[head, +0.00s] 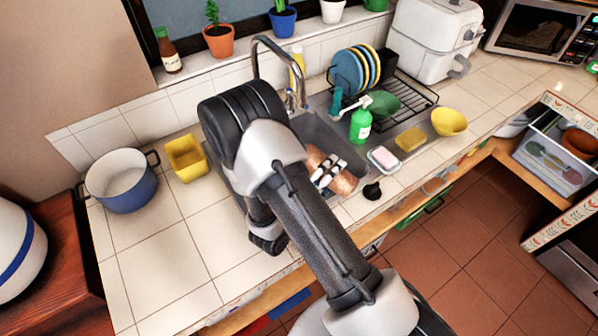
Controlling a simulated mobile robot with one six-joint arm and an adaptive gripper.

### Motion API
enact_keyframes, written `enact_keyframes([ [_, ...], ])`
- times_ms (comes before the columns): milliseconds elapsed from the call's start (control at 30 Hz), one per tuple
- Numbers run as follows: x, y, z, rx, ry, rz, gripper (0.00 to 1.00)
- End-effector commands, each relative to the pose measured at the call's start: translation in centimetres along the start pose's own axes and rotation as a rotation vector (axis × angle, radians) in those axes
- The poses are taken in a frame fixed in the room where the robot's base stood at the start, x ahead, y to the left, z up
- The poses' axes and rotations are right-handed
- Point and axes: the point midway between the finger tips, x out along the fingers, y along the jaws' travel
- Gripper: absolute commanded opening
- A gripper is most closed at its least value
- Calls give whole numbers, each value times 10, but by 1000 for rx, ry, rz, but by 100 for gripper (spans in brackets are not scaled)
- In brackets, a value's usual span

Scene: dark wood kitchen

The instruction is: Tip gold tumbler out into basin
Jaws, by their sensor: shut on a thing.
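The gold tumbler (345,184) looks copper-gold and shows on both sides of my gripper's fingers. My gripper (328,173) is shut on it, with black and white fingers across its side. The tumbler lies tilted, nearly on its side, over the front part of the grey sink basin (312,124). Its mouth and contents cannot be made out. My arm hides the left and middle of the basin.
A faucet (290,95) stands behind the basin. A green soap bottle (361,124), a pink soap on a dish (383,159), a yellow sponge (410,139) and a black stopper (372,191) are to the right. A blue pot (122,190) and yellow container (187,165) stand left.

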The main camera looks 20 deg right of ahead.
Motion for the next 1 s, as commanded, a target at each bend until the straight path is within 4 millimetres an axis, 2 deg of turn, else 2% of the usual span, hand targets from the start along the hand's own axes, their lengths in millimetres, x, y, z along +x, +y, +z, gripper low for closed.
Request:
enact_keyframes([
  [1000, 0, 0, 4, -115, 15, -2, 20],
])
